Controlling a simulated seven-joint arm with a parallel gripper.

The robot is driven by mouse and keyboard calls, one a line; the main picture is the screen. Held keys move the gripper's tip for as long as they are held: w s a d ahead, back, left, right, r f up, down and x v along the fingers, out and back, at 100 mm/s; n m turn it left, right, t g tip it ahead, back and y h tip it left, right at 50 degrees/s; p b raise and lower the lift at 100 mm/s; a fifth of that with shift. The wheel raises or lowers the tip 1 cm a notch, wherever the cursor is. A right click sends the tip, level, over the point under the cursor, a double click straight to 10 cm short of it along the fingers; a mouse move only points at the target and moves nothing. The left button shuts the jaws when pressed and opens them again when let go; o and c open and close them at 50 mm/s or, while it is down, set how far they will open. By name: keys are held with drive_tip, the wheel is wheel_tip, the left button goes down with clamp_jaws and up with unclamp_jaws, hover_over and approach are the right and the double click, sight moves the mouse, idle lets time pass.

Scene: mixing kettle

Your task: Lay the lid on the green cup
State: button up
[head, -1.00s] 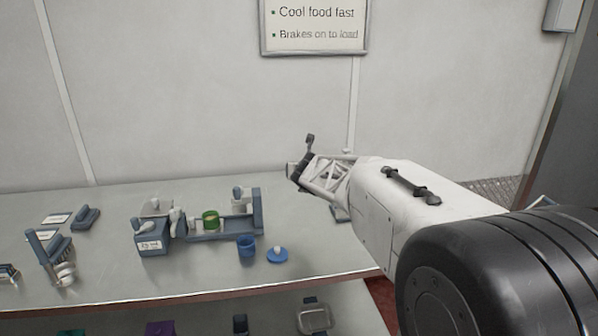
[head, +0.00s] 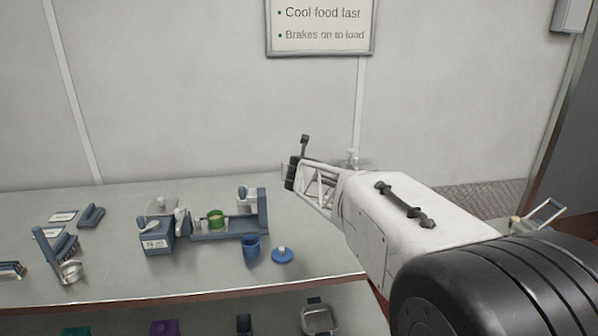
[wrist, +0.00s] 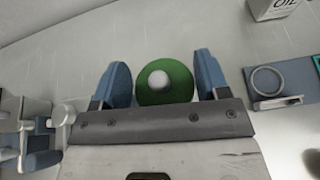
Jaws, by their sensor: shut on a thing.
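The green lid (wrist: 176,92), a round disc with a white knob, is in the wrist view between the two blue fingers of my gripper (wrist: 162,76). My gripper is shut on it. In the head view my gripper (head: 292,173) is above and to the right of the green cup (head: 216,220), and the lid cannot be made out there. The green cup stands in a blue-grey rack on the counter. I cannot pick out the cup in the wrist view.
A blue cup (head: 251,248) and a blue lid (head: 283,256) stand in front of the rack (head: 230,235). A blue-grey box (head: 155,243) is at its left. The wrist view shows a holder with a ring (wrist: 268,80) at right. The counter's right front (head: 325,268) is clear.

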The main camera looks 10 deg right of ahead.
drive_tip(key=shift+w+a+r+m+h, duration=0.7)
drive_tip(key=shift+w+a, duration=1)
drive_tip(key=shift+a, duration=7.75)
drive_tip(key=s+a+f, duration=0.4)
drive_tip(key=a+f, duration=0.1)
drive_tip(key=a, duration=0.3)
drive_tip(key=shift+a+f, duration=0.2)
drive_tip(key=shift+f, duration=0.05)
drive_tip(key=shift+f, duration=0.2)
drive_tip(key=shift+f, duration=2.75)
drive_tip(key=shift+s+f, duration=0.1)
drive_tip(key=shift+f, duration=0.4)
